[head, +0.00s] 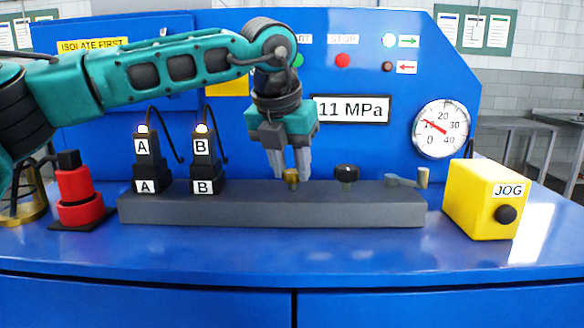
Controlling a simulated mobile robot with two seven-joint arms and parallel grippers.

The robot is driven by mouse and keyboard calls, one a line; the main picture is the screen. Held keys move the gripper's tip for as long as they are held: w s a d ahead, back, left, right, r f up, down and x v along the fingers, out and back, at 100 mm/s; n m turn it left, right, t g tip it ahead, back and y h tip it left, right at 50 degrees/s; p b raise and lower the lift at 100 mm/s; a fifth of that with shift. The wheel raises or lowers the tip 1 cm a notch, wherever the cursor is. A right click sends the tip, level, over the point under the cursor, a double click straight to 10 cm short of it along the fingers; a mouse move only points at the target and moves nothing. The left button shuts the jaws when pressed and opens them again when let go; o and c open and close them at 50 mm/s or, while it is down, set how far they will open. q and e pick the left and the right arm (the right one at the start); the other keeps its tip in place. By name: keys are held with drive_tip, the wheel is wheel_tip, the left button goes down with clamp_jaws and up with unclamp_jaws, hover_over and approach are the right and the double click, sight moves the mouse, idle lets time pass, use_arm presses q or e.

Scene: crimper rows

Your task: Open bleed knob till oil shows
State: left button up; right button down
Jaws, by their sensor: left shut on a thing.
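The manifold block (260,210) is a long dark grey bar on the blue bench top. I see no oil on the block or bench. The dial gauge (441,129) has a red needle near 10. My right gripper is not in view.
Two black valve units labelled A (146,164) and B (204,164) stand on the block's left end with lit tops. A red stepped cylinder (75,198) stands at left, a yellow JOG box (477,199) at right. The bench front is clear.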

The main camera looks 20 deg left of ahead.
use_arm(q)
drive_tip(key=shift+a+r+m+h+p, duration=0.15)
drive_tip(key=shift+m+h+p, duration=0.65)
drive_tip(key=shift+m, duration=1.4)
drive_tip(key=o, duration=1)
drive_tip(key=shift+g, duration=0.3)
drive_tip(key=shift+o, duration=0.2)
drive_tip(key=v, duration=1.2)
drive_tip(key=shift+s+a+r+p, duration=0.2)
drive_tip(key=shift+a+r+p, duration=0.05)
drive_tip(key=shift+p, duration=0.15)
